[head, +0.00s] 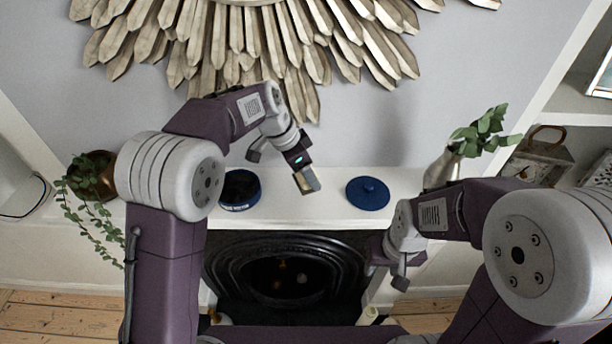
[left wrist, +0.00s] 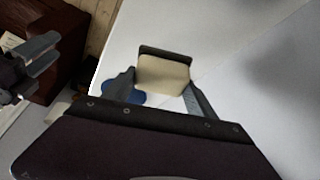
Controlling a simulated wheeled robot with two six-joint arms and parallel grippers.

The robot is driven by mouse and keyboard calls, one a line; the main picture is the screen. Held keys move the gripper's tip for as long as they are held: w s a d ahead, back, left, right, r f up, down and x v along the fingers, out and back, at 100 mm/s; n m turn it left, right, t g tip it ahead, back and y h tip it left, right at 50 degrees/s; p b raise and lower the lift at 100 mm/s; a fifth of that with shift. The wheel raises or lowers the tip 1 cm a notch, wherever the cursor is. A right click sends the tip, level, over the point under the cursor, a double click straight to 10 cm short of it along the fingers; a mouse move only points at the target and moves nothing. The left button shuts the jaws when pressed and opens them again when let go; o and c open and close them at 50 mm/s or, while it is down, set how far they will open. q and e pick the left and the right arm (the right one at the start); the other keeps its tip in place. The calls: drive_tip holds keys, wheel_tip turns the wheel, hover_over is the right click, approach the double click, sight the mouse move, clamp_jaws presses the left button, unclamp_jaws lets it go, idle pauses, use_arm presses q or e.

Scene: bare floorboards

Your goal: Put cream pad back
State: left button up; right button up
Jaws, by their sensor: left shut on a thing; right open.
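My left gripper (head: 308,182) is shut on the cream pad (left wrist: 163,76), held above the white mantel shelf (head: 312,212) between a round dark blue tin (head: 240,197) and a blue lid (head: 368,193). The tin stands open on the shelf at the left, its inside dark. In the head view the pad is mostly hidden by the gripper. In the left wrist view a blue piece (left wrist: 128,99) shows below the pad, partly covered. My right gripper (head: 387,275) is open and empty, low in front of the fireplace.
A trailing plant (head: 88,185) in a brown pot stands at the shelf's left end. A vase with green leaves (head: 445,165) stands at the right end, near my right arm. A lantern (head: 540,158) sits further right. A sunburst wall ornament (head: 245,40) hangs above. The shelf between tin and lid is clear.

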sight(307, 184)
use_arm(q)
drive_tip(key=shift+a, duration=0.1)
drive_tip(key=shift+s, duration=0.35)
drive_tip(key=f, duration=0.1)
drive_tip(key=f+p, duration=0.1)
drive_tip(key=f, duration=0.1)
drive_tip(key=shift+s+f, duration=0.2)
drive_tip(key=shift+s, duration=0.1)
drive_tip(key=shift+w+f, duration=0.3)
drive_tip(key=shift+w, duration=0.05)
drive_tip(key=o, duration=1.5)
drive_tip(key=shift+s, duration=0.1)
drive_tip(key=shift+o, duration=1.1)
drive_tip(key=shift+r, duration=0.1)
drive_tip(key=shift+s, duration=0.1)
use_arm(e)
drive_tip(key=shift+s+d+r, duration=0.1)
drive_tip(key=shift+s+r, duration=0.45)
drive_tip(key=shift+r, duration=0.3)
